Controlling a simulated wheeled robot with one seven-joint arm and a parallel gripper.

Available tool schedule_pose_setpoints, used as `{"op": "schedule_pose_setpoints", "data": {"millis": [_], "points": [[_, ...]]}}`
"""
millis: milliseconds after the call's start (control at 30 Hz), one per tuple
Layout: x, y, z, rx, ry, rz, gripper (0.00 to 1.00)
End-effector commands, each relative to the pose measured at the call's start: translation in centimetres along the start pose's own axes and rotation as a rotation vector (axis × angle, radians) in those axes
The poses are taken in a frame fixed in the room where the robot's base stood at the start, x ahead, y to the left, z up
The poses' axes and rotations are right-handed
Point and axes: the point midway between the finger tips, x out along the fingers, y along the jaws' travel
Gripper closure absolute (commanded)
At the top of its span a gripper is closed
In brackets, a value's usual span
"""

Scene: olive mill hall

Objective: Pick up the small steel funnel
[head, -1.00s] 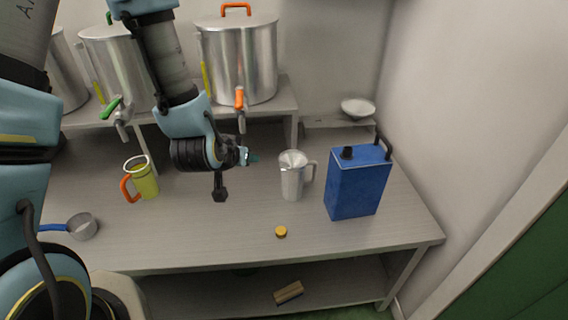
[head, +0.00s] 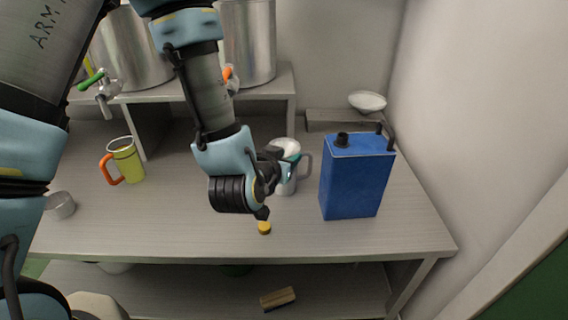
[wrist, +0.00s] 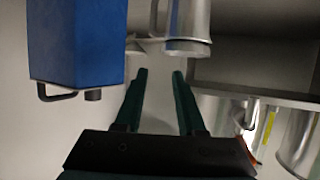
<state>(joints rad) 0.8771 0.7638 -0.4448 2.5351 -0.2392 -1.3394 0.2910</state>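The small steel funnel (head: 287,146) sits in the mouth of a steel jug (head: 284,186) on the bench; only its pale upper part shows in the head view. My gripper (head: 291,160) is in front of the jug's top and hides part of both. In the wrist view, which is upside down, the jug (wrist: 189,20) hangs from the top with its wide mouth just beyond the fingertips. The funnel is hard to tell from the jug's rim there. My gripper (wrist: 158,72) is open, with nothing between its teal fingers.
A blue can (head: 354,180) stands close right of the jug. A yellow cap (head: 264,228) lies in front. Steel tanks (head: 250,45) and a white bowl (head: 367,101) stand behind. A wooden block (head: 278,298) lies below.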

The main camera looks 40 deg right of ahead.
Motion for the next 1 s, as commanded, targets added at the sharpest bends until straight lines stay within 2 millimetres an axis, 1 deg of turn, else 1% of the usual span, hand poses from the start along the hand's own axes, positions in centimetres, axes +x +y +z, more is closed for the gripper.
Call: {"op": "schedule_pose_setpoints", "data": {"millis": [33,167,200,300,467,533,700,800,900,1000], "points": [[0.5,-0.1,0.5,0.0,0.004,-0.001,0.61],[1.0,0.0,0.2,-0.001,0.002,-0.001,0.61],[1.6,0.0,0.0,-0.003,-0.001,-0.001,0.61],[2.7,0.0,0.0,-0.001,-0.001,0.0,0.61],[3.5,-0.1,0.0,0.0,-0.001,0.0,0.61],[4.2,-0.2,0.2,-0.001,-0.003,-0.001,0.61],[6.5,-0.6,0.7,-0.002,-0.003,-0.002,0.61],[7.8,-0.5,0.6,-0.001,0.0,-0.001,0.61],[8.4,-0.5,0.6,-0.001,0.0,0.0,0.61],[8.5,-0.5,0.7,0.0,-0.001,0.0,0.61]]}}
